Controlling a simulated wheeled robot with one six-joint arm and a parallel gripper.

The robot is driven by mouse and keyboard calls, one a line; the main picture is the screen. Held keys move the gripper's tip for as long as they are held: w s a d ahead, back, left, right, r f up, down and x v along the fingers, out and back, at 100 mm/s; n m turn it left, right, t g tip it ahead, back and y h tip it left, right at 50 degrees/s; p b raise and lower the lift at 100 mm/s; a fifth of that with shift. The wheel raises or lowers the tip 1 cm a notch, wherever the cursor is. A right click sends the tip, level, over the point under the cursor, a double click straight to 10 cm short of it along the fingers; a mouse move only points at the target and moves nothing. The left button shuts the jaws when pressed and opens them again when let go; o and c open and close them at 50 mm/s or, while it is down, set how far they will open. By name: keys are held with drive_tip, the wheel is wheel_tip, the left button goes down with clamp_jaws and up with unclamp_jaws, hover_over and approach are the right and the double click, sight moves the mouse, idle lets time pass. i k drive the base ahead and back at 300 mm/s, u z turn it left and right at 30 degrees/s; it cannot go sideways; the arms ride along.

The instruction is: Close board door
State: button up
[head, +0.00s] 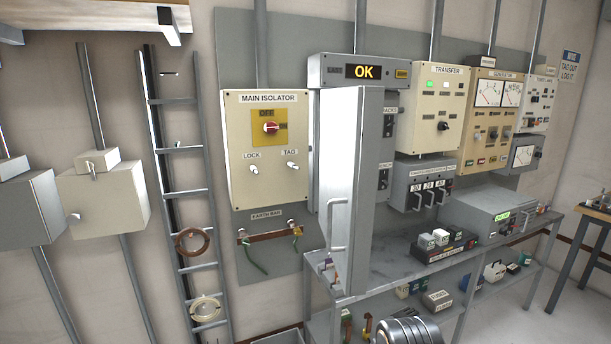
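The board door (350,200) is a tall grey panel that stands open, swung out towards me from the grey board (335,72) with the yellow OK display. A pale upright bar handle (338,222) is on the door's left-facing side. Switches labelled on the board's inside show just right of the door's edge; the rest of the interior is hidden behind the door. The door's lower end hangs in front of the bench's left end. My gripper is not in view.
The cream main isolator box (266,150) is left of the door, above an earth bar (270,233). A grey bench (400,262) with small boxes runs right. A ribbed metal cylinder (408,332) is low in front. A ladder (182,152) leans left.

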sight(350, 127)
drive_tip(key=u, duration=0.05)
drive_tip(key=i, duration=0.45)
drive_tip(key=u, duration=1.1)
drive_tip(key=k, duration=0.35)
drive_tip(key=u, duration=0.6)
drive_tip(key=i, duration=0.5)
